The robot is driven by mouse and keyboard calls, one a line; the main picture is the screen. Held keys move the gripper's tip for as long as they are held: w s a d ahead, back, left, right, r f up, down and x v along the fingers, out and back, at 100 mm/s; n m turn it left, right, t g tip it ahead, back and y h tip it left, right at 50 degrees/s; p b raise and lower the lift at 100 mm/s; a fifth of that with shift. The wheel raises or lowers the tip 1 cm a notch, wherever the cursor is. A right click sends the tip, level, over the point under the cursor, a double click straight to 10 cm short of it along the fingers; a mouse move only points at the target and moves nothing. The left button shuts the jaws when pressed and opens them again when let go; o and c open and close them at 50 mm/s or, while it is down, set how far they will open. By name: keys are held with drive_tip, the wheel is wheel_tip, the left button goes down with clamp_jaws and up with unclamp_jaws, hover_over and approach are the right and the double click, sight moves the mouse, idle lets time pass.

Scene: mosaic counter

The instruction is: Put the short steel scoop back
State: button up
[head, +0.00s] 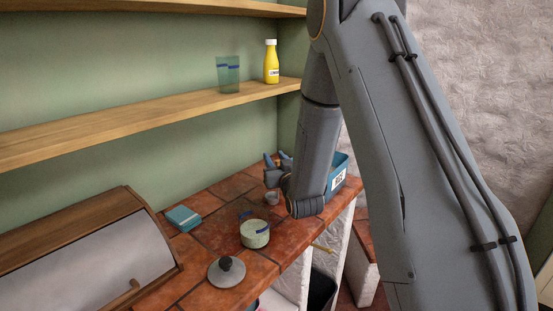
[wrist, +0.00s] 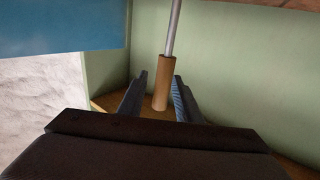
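The scoop shows in the wrist view as a brown cylindrical handle (wrist: 163,85) with a thin steel shaft (wrist: 174,28) running up out of the picture. Its bowl is not visible, so I cannot tell its length. My gripper (wrist: 160,76) is open, with one finger on each side of the handle. A clear gap shows on the left and a narrower one on the right. In the head view my gripper (head: 277,160) is over the far end of the counter, in front of the blue bin.
The blue bin (head: 340,174) with a white label stands at the counter's far end. A small grey cup (head: 272,198), a pale green pot (head: 255,234), a grey lid (head: 229,271), a teal box (head: 183,218) and a bread box (head: 155,232) occupy the tiled counter (head: 215,235). A shelf (head: 150,120) runs above.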

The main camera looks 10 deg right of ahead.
drive_tip(key=shift+r, duration=0.1)
drive_tip(key=s+b, duration=0.4)
drive_tip(key=s, duration=0.8)
drive_tip(key=s+f+g, duration=0.2)
drive_tip(key=f+g, duration=0.1)
drive_tip(key=s+f+g, duration=0.3)
drive_tip(key=s+f+g+h, duration=0.1)
drive_tip(key=s+f+g, duration=0.1)
drive_tip(key=f+g, duration=0.1)
drive_tip(key=shift+s+d+f, duration=0.1)
drive_tip(key=shift+s+f, duration=0.25)
drive_tip(key=shift+f, duration=0.05)
drive_tip(key=s+g, duration=0.8)
drive_tip(key=s, duration=0.8)
drive_tip(key=shift+s+a+f+m, duration=0.15)
drive_tip(key=shift+a+f+m, duration=0.15)
drive_tip(key=shift+f, duration=0.05)
